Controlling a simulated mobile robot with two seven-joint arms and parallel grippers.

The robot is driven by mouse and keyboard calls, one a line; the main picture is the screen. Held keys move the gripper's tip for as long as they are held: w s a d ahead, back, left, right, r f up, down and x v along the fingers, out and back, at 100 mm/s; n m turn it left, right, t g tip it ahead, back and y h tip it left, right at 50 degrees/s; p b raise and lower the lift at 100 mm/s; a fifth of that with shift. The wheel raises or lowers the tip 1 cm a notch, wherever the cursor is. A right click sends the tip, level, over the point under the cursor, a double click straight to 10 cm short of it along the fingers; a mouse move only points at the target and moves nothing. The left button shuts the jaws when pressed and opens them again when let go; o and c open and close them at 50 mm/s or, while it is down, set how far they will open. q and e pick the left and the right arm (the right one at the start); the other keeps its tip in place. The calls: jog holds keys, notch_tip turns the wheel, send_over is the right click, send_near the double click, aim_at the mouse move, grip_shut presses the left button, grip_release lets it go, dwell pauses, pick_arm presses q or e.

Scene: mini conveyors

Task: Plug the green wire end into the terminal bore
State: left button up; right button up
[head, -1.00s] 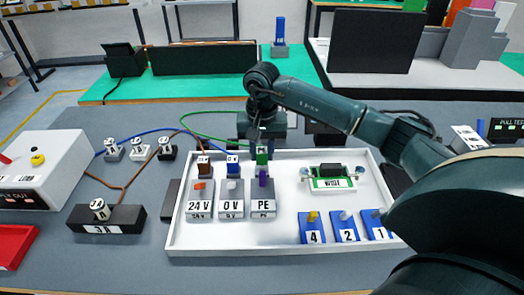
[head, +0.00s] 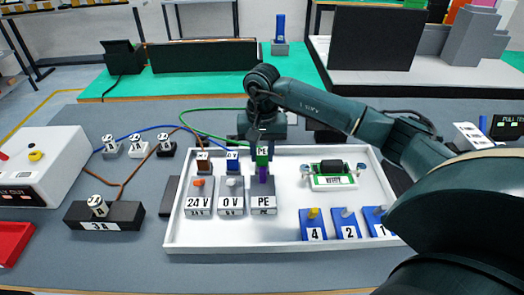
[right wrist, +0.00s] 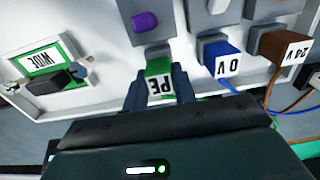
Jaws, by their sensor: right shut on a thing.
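My right gripper (head: 262,150) is shut on the green wire end (right wrist: 158,84), a green block with a white PE label. Its two fingers sit on either side of the block in the right wrist view (right wrist: 159,92). The grey PE terminal (head: 263,204), with a purple lever, is directly in front of the green end. In the right wrist view the green end meets the terminal's grey edge (right wrist: 156,53); I cannot tell how deep it sits, and the bore is hidden. The green wire (head: 200,130) arcs away to the left. My left gripper is not in view.
The blue wire end (head: 232,163) and brown wire end (head: 203,164) are at the 0 V (head: 230,204) and 24 V terminals (head: 199,203), close beside the gripper. A white tray (head: 285,236) holds the terminals, a WIDE-labelled part (head: 332,181) and several blue blocks.

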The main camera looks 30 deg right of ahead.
aim_at(262, 152)
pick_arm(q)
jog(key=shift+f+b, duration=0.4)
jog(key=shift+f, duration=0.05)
pick_arm(e)
jog(key=shift+f, duration=0.55)
jog(key=o, duration=1.1)
jog(key=shift+c, duration=0.2)
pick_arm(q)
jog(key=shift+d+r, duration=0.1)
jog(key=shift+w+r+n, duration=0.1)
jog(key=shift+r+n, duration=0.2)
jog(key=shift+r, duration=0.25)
pick_arm(e)
notch_tip(262, 152, up, 13)
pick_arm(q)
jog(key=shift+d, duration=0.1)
pick_arm(e)
jog(key=shift+s, duration=0.1)
